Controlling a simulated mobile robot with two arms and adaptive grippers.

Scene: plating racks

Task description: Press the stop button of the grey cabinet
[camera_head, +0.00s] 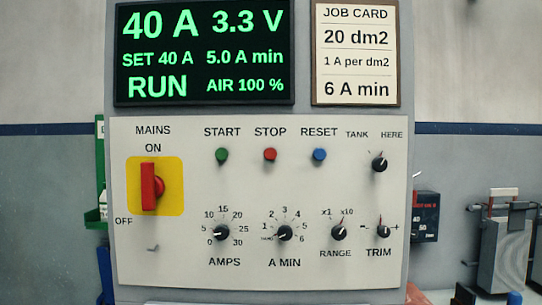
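The grey cabinet (400,210) fills the middle of the head view, with a pale control panel on its front. The red stop button (270,155) sits under the word STOP, between the green start button (222,155) and the blue reset button (320,155). Nothing covers the three buttons. The display (204,52) reads 40 A, 3.3 V, SET 40 A, 5.0 A min, RUN and AIR 100 %. Neither of my grippers can be made out in this view.
A red mains switch (149,187) on a yellow plate is at ON. Knobs for amps (221,233), A min (285,233), range (338,233), trim (383,233) and tank/here (379,164) stand out from the panel. A job card (356,52) hangs top right. Grey equipment (505,250) stands right.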

